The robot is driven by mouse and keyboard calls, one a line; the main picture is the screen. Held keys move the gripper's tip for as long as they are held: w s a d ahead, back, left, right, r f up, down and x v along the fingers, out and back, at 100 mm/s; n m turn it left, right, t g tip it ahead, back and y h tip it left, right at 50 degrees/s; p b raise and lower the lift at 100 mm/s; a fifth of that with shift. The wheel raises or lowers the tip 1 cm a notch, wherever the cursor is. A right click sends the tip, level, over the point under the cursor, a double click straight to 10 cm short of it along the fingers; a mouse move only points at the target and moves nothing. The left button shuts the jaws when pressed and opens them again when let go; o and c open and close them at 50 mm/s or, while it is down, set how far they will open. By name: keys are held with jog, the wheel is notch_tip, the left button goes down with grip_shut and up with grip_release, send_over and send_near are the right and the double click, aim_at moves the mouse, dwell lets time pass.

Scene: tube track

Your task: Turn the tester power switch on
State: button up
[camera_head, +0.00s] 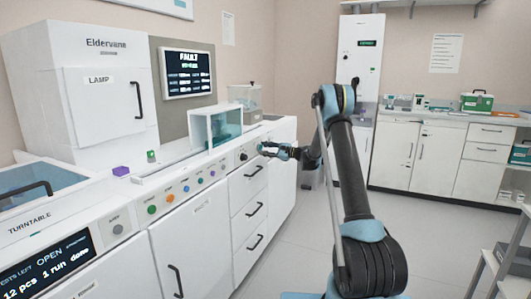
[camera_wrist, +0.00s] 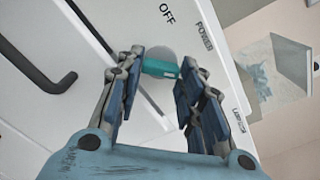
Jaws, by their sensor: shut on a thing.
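The tester power switch (camera_wrist: 158,69) is a teal handle on a pale round base on the white panel. The labels OFF (camera_wrist: 167,13) and POWER (camera_wrist: 204,37) are printed near it in the wrist view. My gripper (camera_wrist: 160,72) has a blue-padded finger on either side of the handle and is shut on it. In the head view my gripper (camera_head: 263,149) is at the bench's front panel, at the right end of a row of coloured buttons. The gripper hides the switch there. I cannot tell which mark the handle points to.
A dark bar handle (camera_wrist: 35,65) lies left of the gripper in the wrist view. White drawers (camera_head: 250,207) are below the panel. A clear box (camera_head: 213,127) stands on the bench. A screen (camera_head: 187,73) reads FAULT. The floor (camera_head: 300,240) is open right of the bench.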

jog(key=shift+f, duration=0.1)
dwell(0.3)
jog(key=o, duration=1.1)
jog(key=shift+w+f, duration=0.1)
jog(key=shift+c, duration=0.2)
jog(key=v, duration=1.2)
